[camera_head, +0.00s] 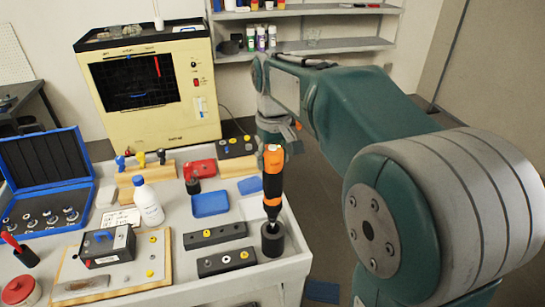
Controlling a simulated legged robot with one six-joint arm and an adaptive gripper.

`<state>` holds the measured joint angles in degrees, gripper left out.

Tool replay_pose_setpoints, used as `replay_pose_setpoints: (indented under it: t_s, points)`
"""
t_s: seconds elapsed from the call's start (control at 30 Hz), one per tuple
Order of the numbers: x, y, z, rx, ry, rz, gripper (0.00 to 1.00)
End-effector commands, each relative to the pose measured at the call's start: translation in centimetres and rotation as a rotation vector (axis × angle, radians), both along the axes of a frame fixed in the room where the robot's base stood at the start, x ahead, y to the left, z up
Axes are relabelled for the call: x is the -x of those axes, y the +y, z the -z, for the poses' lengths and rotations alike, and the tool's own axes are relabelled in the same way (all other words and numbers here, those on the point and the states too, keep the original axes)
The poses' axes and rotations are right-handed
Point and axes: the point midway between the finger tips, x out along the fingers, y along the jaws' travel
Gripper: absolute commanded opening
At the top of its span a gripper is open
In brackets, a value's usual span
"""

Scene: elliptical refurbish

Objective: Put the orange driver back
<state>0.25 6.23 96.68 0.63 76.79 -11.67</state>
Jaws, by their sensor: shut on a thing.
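The orange driver (273,174) stands upright, with an orange and black handle and its shaft pointing down. Its tip is at the mouth of a black round holder (272,241) at the bench's front right corner. I cannot tell how far the tip is inside. My gripper (271,147) is at the top of the driver's handle, below my green wrist, and is shut on it. The fingers are small and partly hidden here.
The white bench (290,262) carries two dark blocks with holes (215,235), a blue tray (210,204), a white bottle (149,204), a grey device (108,246) and an open blue case (50,195). A cream machine (150,113) stands behind.

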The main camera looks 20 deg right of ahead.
Motion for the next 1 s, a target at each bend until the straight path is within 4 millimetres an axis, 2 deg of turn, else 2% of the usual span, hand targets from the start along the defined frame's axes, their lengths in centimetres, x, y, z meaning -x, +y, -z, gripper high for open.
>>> replay_pose_setpoints:
  t_s: [1.0]
  points:
    - [0.0, 0.0, 3.3, 0.0, -0.001, 0.0, 0.06]
